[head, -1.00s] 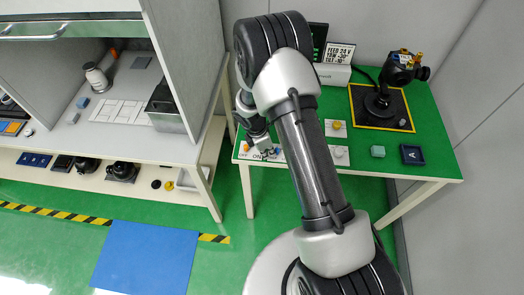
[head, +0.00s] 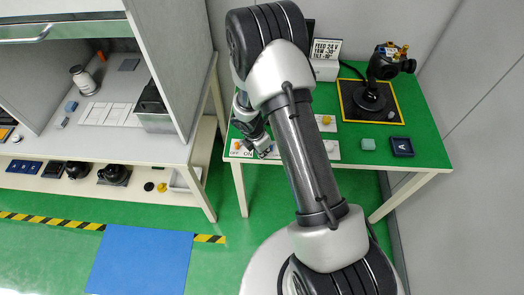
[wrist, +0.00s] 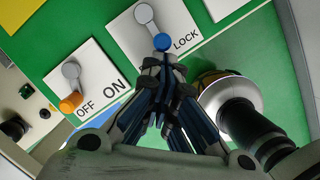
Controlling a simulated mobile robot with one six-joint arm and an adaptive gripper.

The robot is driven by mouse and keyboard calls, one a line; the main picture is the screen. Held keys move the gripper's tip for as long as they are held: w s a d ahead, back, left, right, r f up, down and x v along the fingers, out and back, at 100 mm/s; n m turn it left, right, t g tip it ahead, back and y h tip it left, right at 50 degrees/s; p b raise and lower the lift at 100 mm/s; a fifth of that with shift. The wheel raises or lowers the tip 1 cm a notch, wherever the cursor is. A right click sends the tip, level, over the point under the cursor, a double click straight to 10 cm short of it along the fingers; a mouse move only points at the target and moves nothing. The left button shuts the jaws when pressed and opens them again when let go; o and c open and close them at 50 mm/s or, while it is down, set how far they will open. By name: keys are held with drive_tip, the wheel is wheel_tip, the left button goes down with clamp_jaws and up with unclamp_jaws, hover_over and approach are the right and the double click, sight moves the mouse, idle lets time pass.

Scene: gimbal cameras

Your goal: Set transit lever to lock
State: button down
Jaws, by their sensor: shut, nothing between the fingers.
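The lever with a blue knob (wrist: 162,42) pivots on a white plate (wrist: 118,33) in the wrist view. Its arm slants down and right from a grey pivot (wrist: 143,12). The word LOCK is printed just right of the knob. My gripper (wrist: 165,64) is shut and empty, its tips just below the blue knob; I cannot tell if they touch it. In the head view my gripper (head: 264,152) is low over the front left of the green table (head: 350,150), and my arm hides much of the plates.
An orange-knobbed lever (wrist: 70,103) marked OFF and ON sits left of the fingers in the wrist view. The gimbal camera (head: 388,62) stands at the back right on a yellow-edged black mat.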

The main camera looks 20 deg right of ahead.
drive_tip(key=shift+s+d+n+t+b, duration=0.2)
drive_tip(key=shift+s+d+n+b, duration=0.15)
drive_tip(key=shift+n, duration=0.45)
drive_tip(key=shift+s+d+n+t+b, duration=0.2)
drive_tip(key=shift+s+d+n+b, duration=0.15)
drive_tip(key=shift+n, duration=0.45)
drive_tip(key=shift+d, duration=0.25)
drive_tip(key=shift+w+r, duration=0.1)
drive_tip(key=shift+w, duration=0.05)
drive_tip(key=shift+w+a+p, duration=0.1)
drive_tip(key=shift+w+p, duration=0.6)
drive_tip(key=shift+p, duration=0.25)
